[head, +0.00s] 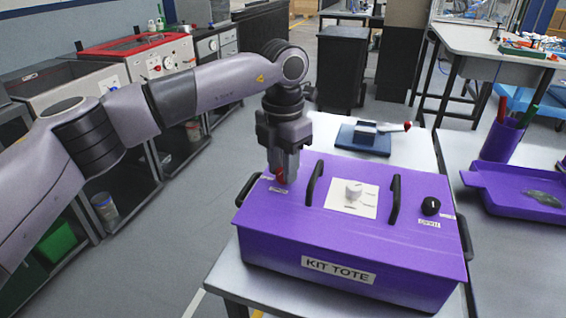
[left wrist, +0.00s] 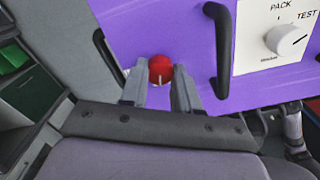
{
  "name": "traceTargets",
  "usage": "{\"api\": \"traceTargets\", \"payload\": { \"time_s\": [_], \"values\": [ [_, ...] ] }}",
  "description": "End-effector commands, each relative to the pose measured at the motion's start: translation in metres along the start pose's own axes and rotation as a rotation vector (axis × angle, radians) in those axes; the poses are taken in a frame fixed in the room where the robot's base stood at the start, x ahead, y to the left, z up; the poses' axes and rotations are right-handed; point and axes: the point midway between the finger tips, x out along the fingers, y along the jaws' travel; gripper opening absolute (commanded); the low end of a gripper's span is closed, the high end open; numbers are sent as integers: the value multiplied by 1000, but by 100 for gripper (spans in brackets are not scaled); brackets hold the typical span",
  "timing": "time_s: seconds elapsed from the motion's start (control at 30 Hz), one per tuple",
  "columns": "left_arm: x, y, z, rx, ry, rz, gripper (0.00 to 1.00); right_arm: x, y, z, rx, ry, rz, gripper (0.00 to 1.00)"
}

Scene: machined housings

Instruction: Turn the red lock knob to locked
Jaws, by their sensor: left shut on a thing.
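The red lock knob (head: 281,175) is at the left end of the top of the purple box labelled KIT TOTE (head: 300,238). It also shows in the left wrist view (left wrist: 161,68), round and red with a pale pointer mark toward the bottom of that picture. My left gripper (head: 287,178) points down from above and is shut on the red knob. In the left wrist view its fingers (left wrist: 158,84) stand on both sides of the knob and partly hide it. A label beside the knob is too small to read. My right gripper is not in view.
Black handles (head: 395,198) rise from the lid, one close to my left gripper (left wrist: 217,45). A white selector knob (head: 353,191) on a pale plate and a black knob (head: 431,206) are further right. A blue block with a red-tipped lever (head: 364,138) stands behind. A purple tray (head: 510,190) lies right.

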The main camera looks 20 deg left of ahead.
Motion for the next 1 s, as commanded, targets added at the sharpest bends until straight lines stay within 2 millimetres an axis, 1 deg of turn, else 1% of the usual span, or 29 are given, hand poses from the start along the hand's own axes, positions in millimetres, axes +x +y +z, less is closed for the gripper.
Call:
{"api": "traceTargets", "payload": {
  "time_s": [1.0],
  "values": [
    [-1, 0, 0, 958, -2, 0, 0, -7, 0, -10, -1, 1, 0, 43]
  ]
}}
